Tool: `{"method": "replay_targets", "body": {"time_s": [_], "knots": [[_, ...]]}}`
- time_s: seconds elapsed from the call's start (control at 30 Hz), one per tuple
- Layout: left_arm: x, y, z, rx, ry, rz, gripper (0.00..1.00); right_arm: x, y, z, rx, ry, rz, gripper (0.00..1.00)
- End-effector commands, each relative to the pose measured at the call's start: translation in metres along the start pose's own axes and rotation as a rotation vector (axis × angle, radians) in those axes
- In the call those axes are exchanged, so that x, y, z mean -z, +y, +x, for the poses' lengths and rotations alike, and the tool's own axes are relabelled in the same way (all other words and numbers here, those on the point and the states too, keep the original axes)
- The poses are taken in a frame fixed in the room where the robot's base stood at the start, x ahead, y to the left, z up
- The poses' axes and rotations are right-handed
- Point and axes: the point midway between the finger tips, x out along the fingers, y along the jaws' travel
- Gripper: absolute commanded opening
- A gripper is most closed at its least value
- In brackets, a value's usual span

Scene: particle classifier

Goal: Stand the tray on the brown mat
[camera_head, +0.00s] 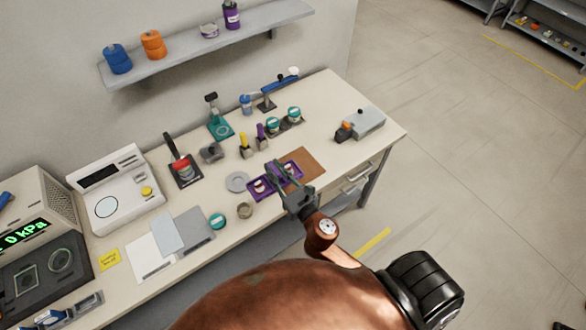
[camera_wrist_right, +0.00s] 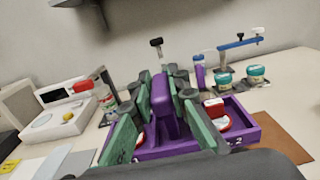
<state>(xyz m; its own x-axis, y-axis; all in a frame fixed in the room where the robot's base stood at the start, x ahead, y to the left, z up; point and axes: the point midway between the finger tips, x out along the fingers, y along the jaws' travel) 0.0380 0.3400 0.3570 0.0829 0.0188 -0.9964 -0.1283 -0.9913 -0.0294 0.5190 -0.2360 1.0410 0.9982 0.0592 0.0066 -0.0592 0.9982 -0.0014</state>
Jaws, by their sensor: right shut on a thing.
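The purple tray (camera_head: 252,197) has a compartment on each side of a raised middle handle, with small red-and-white items in it. My right gripper (camera_head: 280,178) is shut on this handle; in the right wrist view its green pads stand on both sides of the purple handle (camera_wrist_right: 164,103). The brown mat (camera_head: 309,164) lies flat near the table's front edge. In the head view the tray overlaps the mat's left part, and its left end is beyond the mat. I cannot tell whether the tray touches the table. My left gripper is not in view.
A grey round dish (camera_head: 237,182), a small jar (camera_head: 245,210) and a teal-lidded jar (camera_head: 217,220) stand left of the tray. Two teal-lidded jars (camera_head: 294,113) stand behind it. A grey device (camera_head: 366,123) is at the right.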

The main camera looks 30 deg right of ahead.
Motion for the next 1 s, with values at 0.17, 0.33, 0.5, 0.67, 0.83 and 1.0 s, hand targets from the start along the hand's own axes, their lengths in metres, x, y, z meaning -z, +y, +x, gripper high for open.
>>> {"method": "replay_targets", "body": {"time_s": [0.17,0.33,0.5,0.67,0.83,1.0], "knots": [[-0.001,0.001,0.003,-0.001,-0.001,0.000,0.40,0.018,-0.020,0.019,-0.021,0.003,-0.006,0.00],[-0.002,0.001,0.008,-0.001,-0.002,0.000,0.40,0.028,-0.036,0.030,-0.023,0.005,0.000,0.00],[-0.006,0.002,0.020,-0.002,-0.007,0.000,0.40,0.046,-0.067,0.046,-0.019,0.006,0.001,0.00],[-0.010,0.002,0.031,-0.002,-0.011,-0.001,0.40,0.062,-0.099,0.064,-0.019,0.006,0.003,0.00],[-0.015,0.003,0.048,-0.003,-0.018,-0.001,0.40,0.093,-0.124,0.078,-0.017,0.007,0.008,0.00],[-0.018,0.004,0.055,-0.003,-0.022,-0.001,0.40,0.110,-0.138,0.086,-0.020,0.006,0.005,0.00]]}}
